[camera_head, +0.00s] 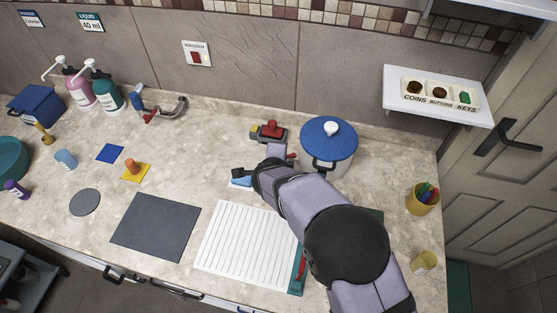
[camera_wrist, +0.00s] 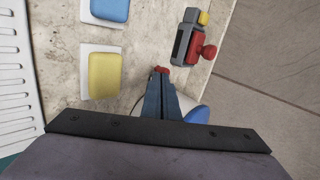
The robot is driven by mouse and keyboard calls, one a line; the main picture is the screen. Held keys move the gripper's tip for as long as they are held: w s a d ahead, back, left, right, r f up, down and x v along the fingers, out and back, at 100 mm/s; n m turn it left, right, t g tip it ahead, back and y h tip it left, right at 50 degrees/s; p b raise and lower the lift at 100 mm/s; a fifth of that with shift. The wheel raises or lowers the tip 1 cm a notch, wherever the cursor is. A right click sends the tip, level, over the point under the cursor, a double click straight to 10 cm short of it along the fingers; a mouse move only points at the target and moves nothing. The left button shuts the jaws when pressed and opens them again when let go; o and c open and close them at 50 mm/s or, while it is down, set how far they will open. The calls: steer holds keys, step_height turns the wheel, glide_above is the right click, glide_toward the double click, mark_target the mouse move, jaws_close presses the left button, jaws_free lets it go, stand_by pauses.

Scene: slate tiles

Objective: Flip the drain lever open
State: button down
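A small grey block with a red knob and a yellow part (camera_head: 268,132) stands by the wall, left of the pot; it also shows in the wrist view (camera_wrist: 188,40). It looks the likeliest drain lever, but no label shows. My gripper (camera_head: 277,152) is just in front of it, low over the counter. In the wrist view my gripper's fingers (camera_wrist: 160,74) are together, apart from the block. A small red piece shows at their tips; I cannot tell whether it is touched or only behind them.
A blue-lidded pot (camera_head: 328,140) stands close on the right of my gripper. A blue pad (camera_wrist: 109,9) and a yellow pad (camera_wrist: 104,75) lie on white bases beside it. A white ribbed board (camera_head: 245,243) lies in front. A tap (camera_head: 165,110) is farther left.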

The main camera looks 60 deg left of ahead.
steer(key=shift+s+d+f, duration=0.1)
steer(key=shift+s+d, duration=0.05)
steer(key=shift+s+d+b, duration=0.3)
steer(key=shift+s+b, duration=0.15)
steer(key=shift+s, duration=0.1)
steer(key=shift+s+d+b, duration=0.5)
steer(key=shift+s+d, duration=0.25)
steer(key=shift+s, duration=0.3)
steer(key=s+a+v, duration=0.1)
steer(key=v, duration=0.9)
steer(key=shift+a+r, duration=0.25)
steer(key=shift+w, duration=0.1)
